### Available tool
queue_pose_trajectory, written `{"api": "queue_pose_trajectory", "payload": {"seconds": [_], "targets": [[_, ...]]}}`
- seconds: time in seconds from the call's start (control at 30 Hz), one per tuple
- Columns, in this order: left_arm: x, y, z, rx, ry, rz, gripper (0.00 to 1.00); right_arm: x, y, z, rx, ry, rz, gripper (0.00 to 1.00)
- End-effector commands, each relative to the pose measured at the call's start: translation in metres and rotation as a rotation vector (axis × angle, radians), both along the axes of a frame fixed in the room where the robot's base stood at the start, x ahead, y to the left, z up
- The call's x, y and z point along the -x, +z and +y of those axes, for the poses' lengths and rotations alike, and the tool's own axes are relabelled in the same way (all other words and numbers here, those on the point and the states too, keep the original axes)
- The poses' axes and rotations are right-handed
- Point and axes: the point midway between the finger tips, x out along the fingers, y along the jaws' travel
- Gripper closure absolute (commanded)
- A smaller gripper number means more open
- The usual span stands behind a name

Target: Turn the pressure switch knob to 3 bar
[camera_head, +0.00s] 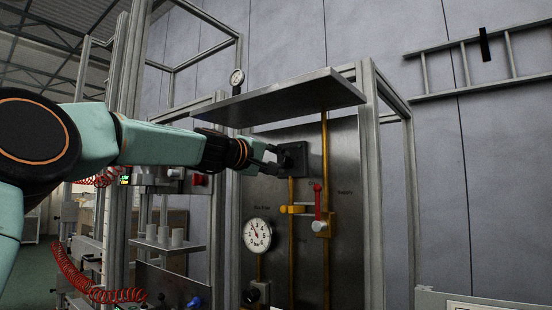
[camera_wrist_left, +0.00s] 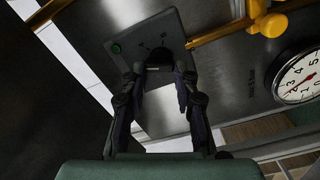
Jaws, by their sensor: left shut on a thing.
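The pressure switch (camera_head: 296,157) is a dark square box on the metal panel. In the left wrist view its grey plate (camera_wrist_left: 125,45) has a small green dot at one corner. A dark round knob (camera_wrist_left: 159,58) stands out from it. My left gripper (camera_head: 276,160) reaches the box from the left. In the left wrist view the two fingers of my left gripper (camera_wrist_left: 160,78) sit on either side of the knob, shut on it. The fingers partly hide the knob, and its setting cannot be read. My right gripper is in neither view.
A white round gauge (camera_head: 257,235) is below the switch. Yellow pipes (camera_head: 291,220) and a red-handled valve (camera_head: 318,205) are to its right. A metal shelf (camera_head: 295,97) overhangs the panel. Frame posts (camera_head: 369,200) stand at the right. A small gauge (camera_head: 237,77) is above.

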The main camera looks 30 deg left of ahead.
Motion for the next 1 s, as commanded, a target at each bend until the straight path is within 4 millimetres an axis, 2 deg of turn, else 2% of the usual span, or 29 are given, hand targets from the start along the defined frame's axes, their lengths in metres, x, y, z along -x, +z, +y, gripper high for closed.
{"api": "queue_pose_trajectory", "payload": {"seconds": [0.03,0.5,1.0], "targets": [[-0.0018,-0.0051,-0.0033,0.04,-0.009,0.015,1.0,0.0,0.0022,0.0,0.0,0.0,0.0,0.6],[-0.0015,-0.0055,-0.003,0.328,-0.009,0.037,1.0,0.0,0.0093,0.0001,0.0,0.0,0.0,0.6],[-0.0011,-0.0047,-0.0026,0.389,-0.007,0.039,1.0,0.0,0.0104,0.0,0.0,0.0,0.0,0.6]]}}
